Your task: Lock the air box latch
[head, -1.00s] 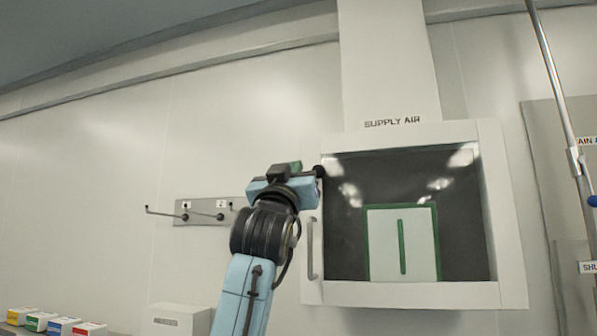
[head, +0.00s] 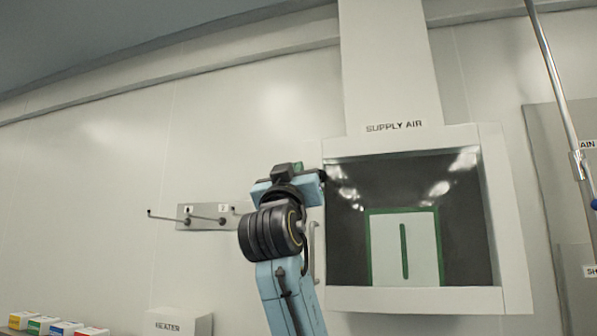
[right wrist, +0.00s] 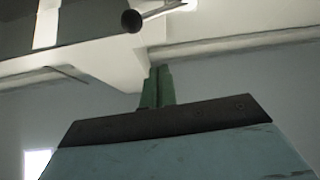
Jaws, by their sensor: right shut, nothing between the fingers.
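The white supply air box (head: 425,300) hangs on the wall, with a dark-windowed door (head: 400,185) that looks closed. The latch's black knob (head: 322,175) is at the door's upper left corner. In the right wrist view the knob (right wrist: 131,20) sits on the end of a metal bar (right wrist: 165,9), above and left of my fingertips. My right gripper (head: 297,167) is just left of the knob in the head view, partly hidden by its own wrist. Its green fingers (right wrist: 157,87) are shut and empty, apart from the knob. My left gripper is out of view.
A vertical door handle (head: 314,250) is below the latch, partly behind my arm. A wall rack with hooks (head: 205,216) is at left. A metal pole (head: 555,85) is at right.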

